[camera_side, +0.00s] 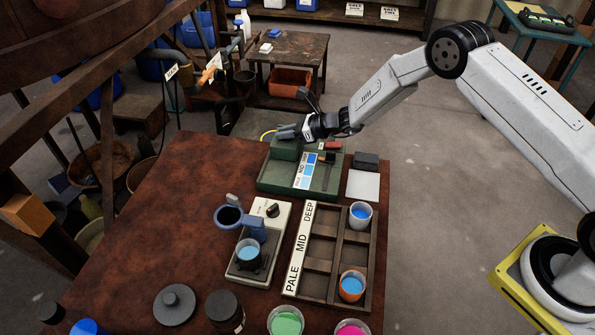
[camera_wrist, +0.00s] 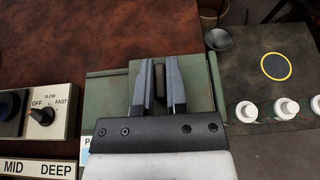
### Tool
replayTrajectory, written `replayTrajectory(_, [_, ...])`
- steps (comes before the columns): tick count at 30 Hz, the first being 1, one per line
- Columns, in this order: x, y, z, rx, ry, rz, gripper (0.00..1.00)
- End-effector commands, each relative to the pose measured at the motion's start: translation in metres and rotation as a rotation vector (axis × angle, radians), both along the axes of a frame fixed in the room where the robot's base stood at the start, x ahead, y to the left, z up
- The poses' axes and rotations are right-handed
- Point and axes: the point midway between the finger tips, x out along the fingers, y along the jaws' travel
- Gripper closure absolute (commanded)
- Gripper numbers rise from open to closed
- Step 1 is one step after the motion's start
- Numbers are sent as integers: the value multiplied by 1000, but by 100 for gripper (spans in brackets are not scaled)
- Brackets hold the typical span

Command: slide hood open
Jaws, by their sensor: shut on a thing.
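A green instrument (camera_side: 268,182) stands near the far edge of the brown table, with a pale-to-deep blue colour strip (camera_side: 306,172) on its top. Its raised green block, apparently the hood (camera_side: 285,151), is at the left end; the hood also shows in the wrist view (camera_wrist: 203,92). My gripper (camera_side: 290,133) is over the hood. In the wrist view my gripper (camera_wrist: 160,68) is shut on a small dark upright handle (camera_wrist: 160,84), with one finger on each side. The hood's underside is hidden.
A stirrer with a knob (camera_side: 271,210) and a wooden rack (camera_side: 323,262) stand nearer the front. The rack holds a white cup (camera_side: 360,216) and an orange cup (camera_side: 352,286), both with blue liquid. A dark block (camera_side: 366,160) and white card (camera_side: 363,186) lie right of the instrument.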

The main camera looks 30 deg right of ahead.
Motion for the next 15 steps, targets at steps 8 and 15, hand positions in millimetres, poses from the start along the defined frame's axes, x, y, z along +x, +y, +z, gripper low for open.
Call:
replayTrajectory(8, [0,0,1,0,-2,-1,100])
replayTrajectory(15, [-11,13,1,3,-1,1,100])
